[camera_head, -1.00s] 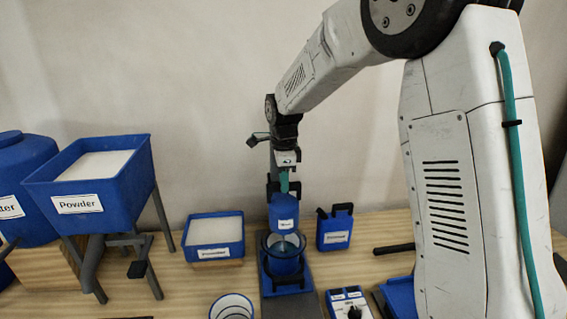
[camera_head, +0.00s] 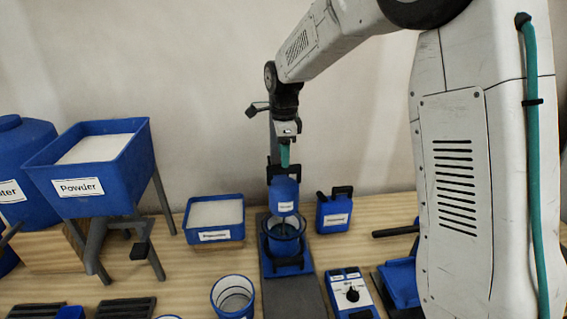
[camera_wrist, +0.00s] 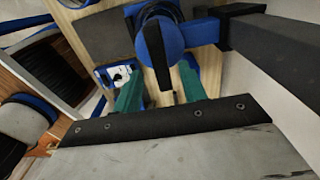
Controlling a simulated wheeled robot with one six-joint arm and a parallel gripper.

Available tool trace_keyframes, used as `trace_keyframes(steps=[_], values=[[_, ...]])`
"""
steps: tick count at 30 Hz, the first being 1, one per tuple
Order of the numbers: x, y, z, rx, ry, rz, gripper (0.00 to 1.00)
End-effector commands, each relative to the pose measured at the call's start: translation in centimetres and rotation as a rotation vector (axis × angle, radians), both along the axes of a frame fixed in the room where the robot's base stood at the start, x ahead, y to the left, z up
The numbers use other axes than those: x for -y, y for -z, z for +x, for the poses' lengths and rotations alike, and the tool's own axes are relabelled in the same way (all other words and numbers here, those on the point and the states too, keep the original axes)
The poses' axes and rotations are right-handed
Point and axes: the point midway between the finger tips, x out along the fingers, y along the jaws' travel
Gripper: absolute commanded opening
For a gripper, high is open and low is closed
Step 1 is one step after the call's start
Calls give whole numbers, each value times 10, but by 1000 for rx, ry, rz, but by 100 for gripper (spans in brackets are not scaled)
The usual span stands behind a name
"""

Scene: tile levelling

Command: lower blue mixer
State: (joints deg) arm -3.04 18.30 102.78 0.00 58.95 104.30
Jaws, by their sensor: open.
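The blue mixer (camera_head: 284,196) hangs on its stand, upright, with its lower end over a clear-walled blue container (camera_head: 284,236) on the dark base plate (camera_head: 290,295). My gripper (camera_head: 284,160) is just above the mixer, pointing down. In the wrist view its two green fingers (camera_wrist: 160,95) are apart, with the dark handle on top of the blue mixer (camera_wrist: 152,38) lying between and ahead of them. The fingers do not visibly press on the handle. Whether the mixer's tip reaches into the container is hard to tell.
A blue control box (camera_head: 350,294) with a knob stands right of the base plate. A blue canister (camera_head: 334,210) stands right of the mixer, and a blue tray of white material (camera_head: 214,217) stands left. An empty blue-rimmed cup (camera_head: 233,297) is in front. The powder hopper (camera_head: 92,165) is far left.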

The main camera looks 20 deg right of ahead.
Motion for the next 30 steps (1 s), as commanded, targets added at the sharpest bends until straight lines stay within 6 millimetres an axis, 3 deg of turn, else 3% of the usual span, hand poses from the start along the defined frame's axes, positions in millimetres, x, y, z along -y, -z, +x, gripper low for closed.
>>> trace_keyframes(steps=[3,9,24,30], values=[[0,-21,0,2,0,1,42],[0,-38,0,-2,0,0,42],[0,-40,0,-2,-15,0,42],[0,-31,-10,-34,-268,3,42]])
